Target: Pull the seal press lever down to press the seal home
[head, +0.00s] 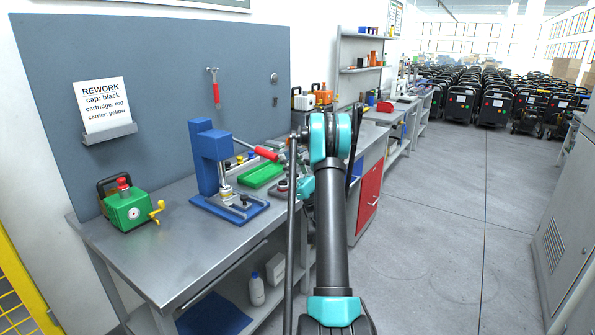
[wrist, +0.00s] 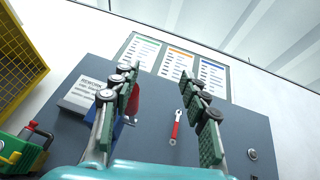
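The blue seal press (head: 208,160) stands on the metal bench, with its lever (head: 245,146) sticking out to the right, slightly downward. The lever ends in a red grip (head: 267,153). A metal post and fitting sit under the press head on its blue base. In the wrist view my gripper (wrist: 160,75) is open, with nothing between its green-padded fingers. A red piece, apparently the lever grip (wrist: 134,98), shows partly hidden behind the left finger, with a bit of blue press below. In the head view my arm hides most of the gripper, right of the lever.
A green pump unit (head: 128,208) with a red cap and yellow crank stands left on the bench (head: 165,250). A red-handled wrench (head: 215,88) hangs on the grey panel. Floor to the right is clear.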

